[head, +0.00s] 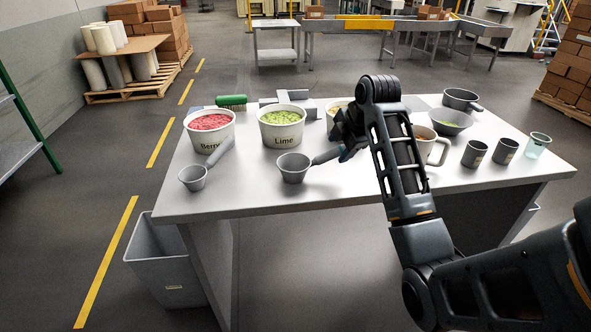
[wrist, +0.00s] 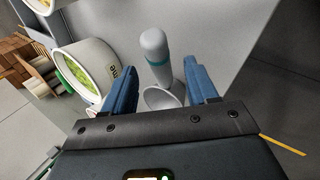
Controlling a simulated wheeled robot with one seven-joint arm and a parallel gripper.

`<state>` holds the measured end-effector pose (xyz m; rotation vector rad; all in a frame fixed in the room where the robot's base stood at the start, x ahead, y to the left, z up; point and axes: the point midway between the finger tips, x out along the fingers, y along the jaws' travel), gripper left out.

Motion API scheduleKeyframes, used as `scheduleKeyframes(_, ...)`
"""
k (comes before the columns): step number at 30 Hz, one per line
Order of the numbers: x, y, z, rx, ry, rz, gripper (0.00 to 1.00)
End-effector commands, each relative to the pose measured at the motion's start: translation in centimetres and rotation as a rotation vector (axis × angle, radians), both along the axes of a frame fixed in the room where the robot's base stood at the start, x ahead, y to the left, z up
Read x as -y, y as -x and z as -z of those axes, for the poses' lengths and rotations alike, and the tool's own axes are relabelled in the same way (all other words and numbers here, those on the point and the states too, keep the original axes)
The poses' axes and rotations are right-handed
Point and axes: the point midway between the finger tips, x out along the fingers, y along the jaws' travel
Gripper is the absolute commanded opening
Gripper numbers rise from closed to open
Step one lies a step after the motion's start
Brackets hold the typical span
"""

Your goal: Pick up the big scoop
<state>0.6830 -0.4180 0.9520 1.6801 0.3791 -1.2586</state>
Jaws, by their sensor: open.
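Two grey scoops lie near the table's front edge in the head view. The larger-looking one, which I take as the big scoop (head: 293,169), has its cup in front of the Lime tub and its handle pointing right. The smaller-looking scoop (head: 193,179) is to its left. My gripper (head: 346,152) is low over the table by the big scoop's handle end, which it partly hides. In the wrist view, a scoop handle (wrist: 156,55) with a teal band shows between the open blue fingers (wrist: 160,75). Its cup (wrist: 163,98) is partly hidden by the gripper body. Contact cannot be told.
Berry tub (head: 209,141) and Lime tub (head: 281,139) stand behind the scoops. A green brush (head: 232,101) lies behind them. Right of my arm are a white jug (head: 434,150), grey cups (head: 475,154), a clear cup (head: 537,146) and a pot (head: 461,100). A bin (head: 165,272) stands below left.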

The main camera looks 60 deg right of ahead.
Motion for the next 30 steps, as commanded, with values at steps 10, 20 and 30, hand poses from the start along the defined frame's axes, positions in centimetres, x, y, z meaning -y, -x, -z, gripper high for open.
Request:
scheduleKeyframes(10,1.0,-1.9,3.6,-0.001,-0.002,0.001,0.58)
scheduleKeyframes(20,1.5,-2.8,5.4,0.002,0.002,0.001,0.58)
scheduleKeyframes(30,1.5,-2.8,5.4,0.002,0.001,0.001,0.36)
